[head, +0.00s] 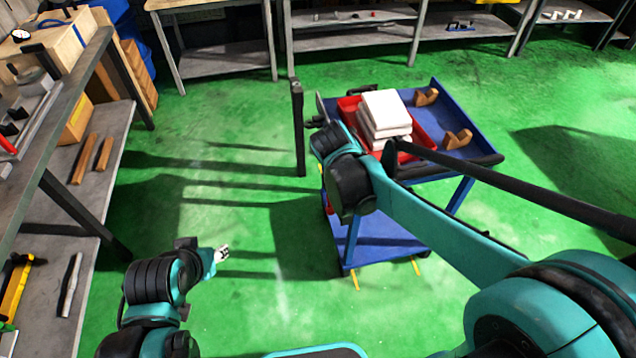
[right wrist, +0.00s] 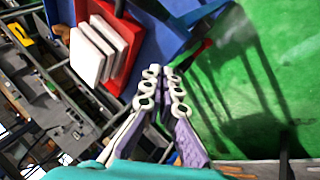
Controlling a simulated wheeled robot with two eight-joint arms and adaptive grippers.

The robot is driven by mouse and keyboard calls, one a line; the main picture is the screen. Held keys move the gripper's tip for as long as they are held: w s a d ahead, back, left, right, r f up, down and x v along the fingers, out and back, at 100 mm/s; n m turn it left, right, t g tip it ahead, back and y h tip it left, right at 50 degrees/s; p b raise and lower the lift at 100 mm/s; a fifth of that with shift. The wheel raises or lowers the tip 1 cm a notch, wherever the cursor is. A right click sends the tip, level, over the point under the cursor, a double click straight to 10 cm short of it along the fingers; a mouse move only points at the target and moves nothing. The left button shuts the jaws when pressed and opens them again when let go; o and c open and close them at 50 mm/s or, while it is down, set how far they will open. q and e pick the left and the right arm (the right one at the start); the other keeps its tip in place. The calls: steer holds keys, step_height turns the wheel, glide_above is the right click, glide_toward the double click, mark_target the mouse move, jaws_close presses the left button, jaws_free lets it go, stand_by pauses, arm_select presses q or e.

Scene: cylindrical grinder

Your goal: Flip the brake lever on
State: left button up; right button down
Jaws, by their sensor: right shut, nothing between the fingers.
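A blue two-tier cart (head: 470,105) stands on the green floor in the head view. A small red piece (head: 327,203) shows low at its left side, partly behind my right arm; it may be the brake lever. In the right wrist view a small red-tipped part (right wrist: 203,47) sticks out by the blue cart (right wrist: 175,38); I cannot tell its position. My right gripper (right wrist: 164,72) is shut and empty, its tips apart from that part in the picture. In the head view the right gripper is hidden behind its wrist. My left gripper (head: 221,254) is over the floor, too small to read.
A red tray (head: 425,140) with stacked white blocks (head: 384,112) and wooden brackets (head: 457,138) sit on the cart top. A dark post (head: 298,130) stands left of the cart. Workbenches line the left and back. The floor between is clear.

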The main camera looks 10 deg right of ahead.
steer(key=w+a+f+n+h, duration=0.1)
steer(key=w+a+f, duration=0.15)
steer(key=w, duration=0.25)
steer(key=w+a+f+n+h, duration=0.1)
steer(key=w+f, duration=0.2)
steer(key=w, duration=0.2)
steer(key=w+a+f+n+t+h, duration=0.1)
steer(key=a+f, duration=0.4)
steer(key=f, duration=0.6)
steer(key=w+a+f+n+t+h, duration=0.1)
steer(key=w+a+f+n+h, duration=0.3)
steer(key=f, duration=0.7)
steer(key=shift+w+a+t+b, duration=0.4)
steer(key=shift+w+a, duration=0.1)
steer(key=shift+a, duration=0.75)
steer(key=shift+f, duration=0.1)
steer(key=w+d+f+b, duration=0.1)
steer(key=d+b, duration=0.3)
steer(key=d, duration=0.5)
steer(key=shift+w, duration=0.85)
